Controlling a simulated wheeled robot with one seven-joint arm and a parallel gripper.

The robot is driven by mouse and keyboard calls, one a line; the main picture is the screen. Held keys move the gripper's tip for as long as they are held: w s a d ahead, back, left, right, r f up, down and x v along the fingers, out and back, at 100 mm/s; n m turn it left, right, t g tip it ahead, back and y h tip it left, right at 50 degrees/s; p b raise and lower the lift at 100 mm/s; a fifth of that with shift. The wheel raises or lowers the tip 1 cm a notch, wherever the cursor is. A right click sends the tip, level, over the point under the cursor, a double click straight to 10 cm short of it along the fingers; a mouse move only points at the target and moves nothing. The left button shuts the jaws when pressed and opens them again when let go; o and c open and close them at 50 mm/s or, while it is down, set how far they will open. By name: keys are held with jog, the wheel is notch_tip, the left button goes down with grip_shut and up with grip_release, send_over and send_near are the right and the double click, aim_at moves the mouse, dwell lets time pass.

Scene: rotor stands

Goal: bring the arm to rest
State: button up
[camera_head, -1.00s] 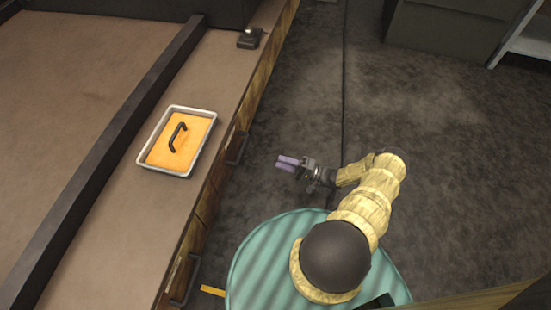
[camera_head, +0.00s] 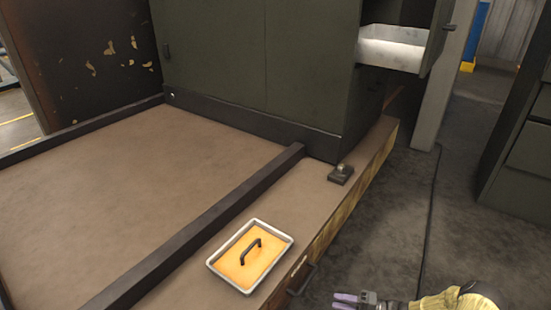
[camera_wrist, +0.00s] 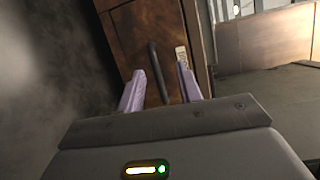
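My gripper (camera_head: 345,302) shows at the bottom edge of the head view, right of the bench and over the dark floor. In the wrist view my gripper (camera_wrist: 160,88) has its two purple fingers apart, with nothing between them. Beyond the fingers stands a brown drawer front with a dark bar handle (camera_wrist: 158,72); I see no contact with it. Most of my arm is cut off below the head view.
A small dark device (camera_head: 341,174) sits farther back. A dark cabinet (camera_head: 260,70) stands behind, with an open white drawer (camera_head: 392,52).

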jog(key=s+a+r+n+g+h+p, duration=0.15)
jog(key=s+r+h+p, duration=0.3)
jog(key=r, duration=1.05)
jog(key=s+a+r+n+h+p, duration=0.1)
jog(key=s+a+r+h+p, duration=0.35)
jog(key=r, duration=1.15)
jog(key=s+a+r+n+g+h+p, duration=0.15)
jog(key=s+r+h+p, duration=0.45)
jog(key=r, duration=0.9)
notch_tip(320, 180, up, 38)
jog(key=w+h+p, duration=0.1)
jog(key=w+p, duration=0.1)
jog(key=p, duration=3.4)
jog(key=shift+d+t, duration=0.25)
jog(key=shift+t, duration=0.05)
jog(key=shift+r, duration=0.1)
